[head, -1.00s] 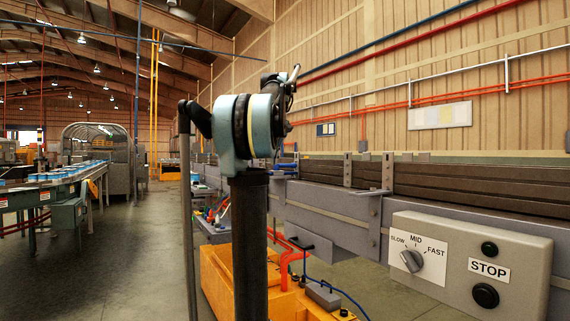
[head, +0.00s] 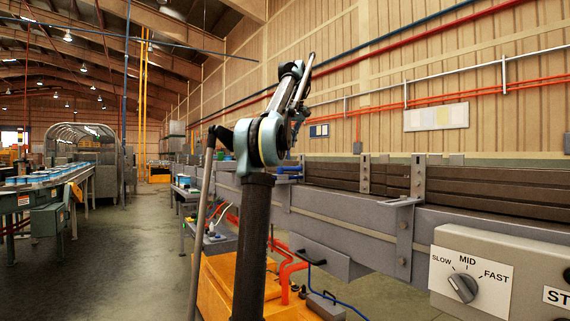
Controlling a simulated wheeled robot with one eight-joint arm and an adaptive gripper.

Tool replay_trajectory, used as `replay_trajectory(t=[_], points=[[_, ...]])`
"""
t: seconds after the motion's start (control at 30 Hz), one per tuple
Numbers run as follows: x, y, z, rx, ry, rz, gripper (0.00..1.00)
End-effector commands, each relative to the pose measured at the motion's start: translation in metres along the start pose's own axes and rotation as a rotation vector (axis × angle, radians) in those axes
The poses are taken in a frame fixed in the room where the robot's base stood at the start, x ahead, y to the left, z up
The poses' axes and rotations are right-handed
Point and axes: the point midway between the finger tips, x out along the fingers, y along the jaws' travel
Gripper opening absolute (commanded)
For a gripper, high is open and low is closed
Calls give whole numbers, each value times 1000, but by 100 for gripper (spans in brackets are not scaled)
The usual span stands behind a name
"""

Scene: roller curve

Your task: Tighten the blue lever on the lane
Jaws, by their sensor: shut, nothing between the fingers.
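A small blue part (head: 289,169), which may be the blue lever, shows at the near side of the grey conveyor lane (head: 340,222), just right of my arm. It is too small to tell its angle or how tight it is. My arm rises in front of the lane, with its upper links pointing up and to the right. I cannot make out my gripper's fingers; they are hidden or too small to see.
A grey control box with a speed knob (head: 462,288) juts out at the lower right. An orange base (head: 216,280) stands below the lane, with red pipes (head: 290,272) beside it. Open floor (head: 135,250) lies left, before another conveyor (head: 30,195).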

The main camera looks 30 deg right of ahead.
Motion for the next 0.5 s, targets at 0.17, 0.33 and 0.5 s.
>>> replay_trajectory(t=[0.17,0.33,0.5], points=[[10,-2,-1,-2,0,-1,0],[31,-3,-1,-4,0,-1,0],[56,-4,-1,-5,0,-2,0]])
